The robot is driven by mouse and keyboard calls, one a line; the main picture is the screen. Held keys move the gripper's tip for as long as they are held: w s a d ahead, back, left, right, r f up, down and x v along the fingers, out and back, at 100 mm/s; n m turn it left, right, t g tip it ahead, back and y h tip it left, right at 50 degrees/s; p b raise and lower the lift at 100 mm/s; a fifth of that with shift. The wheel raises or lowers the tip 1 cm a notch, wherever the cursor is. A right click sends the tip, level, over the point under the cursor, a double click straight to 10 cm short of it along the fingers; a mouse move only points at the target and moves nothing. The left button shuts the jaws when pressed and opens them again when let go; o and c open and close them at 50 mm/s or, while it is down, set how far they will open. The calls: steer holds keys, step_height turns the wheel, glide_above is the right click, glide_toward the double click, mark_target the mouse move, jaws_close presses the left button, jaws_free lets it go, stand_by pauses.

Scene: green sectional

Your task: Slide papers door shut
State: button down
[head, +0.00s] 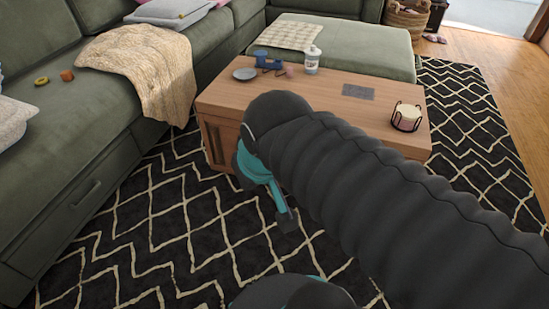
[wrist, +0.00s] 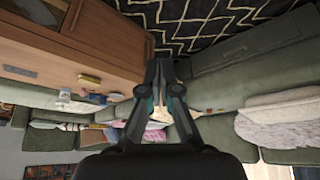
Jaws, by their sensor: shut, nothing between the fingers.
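A green sofa (head: 75,110) stands left. Patterned rug (head: 140,235) lies between.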

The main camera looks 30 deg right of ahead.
steer(key=w+d+f+m+g+h, duration=0.1)
steer(key=w+d+f+g+h, duration=0.3)
steer(key=w, duration=0.4)
steer(key=w+d+f+m+g+h+b, duration=0.1)
steer(key=w+d+f+g+h, duration=0.1)
steer(key=w+d+f, duration=0.45)
steer(key=w+d+f+g+h, duration=0.25)
steer(key=w+d, duration=0.35)
steer(key=w, duration=0.3)
steer(key=w+d+f+t+h, duration=0.1)
steer(key=w+d+f+h, duration=0.2)
steer(key=f, duration=0.6)
steer(key=w+d+f+n+h, duration=0.1)
steer(key=w+d+f+h, duration=0.15)
steer(key=w+f, duration=0.45)
steer(key=w+d+f+t+h, duration=0.1)
steer(key=f+h, duration=0.3)
steer(key=f, duration=0.6)
steer(key=s+d, duration=0.3)
steer(key=d, duration=1)
steer(key=shift+s+f+p, duration=0.2)
steer(key=shift+f+p, duration=0.05)
steer(key=shift+p, duration=0.15)
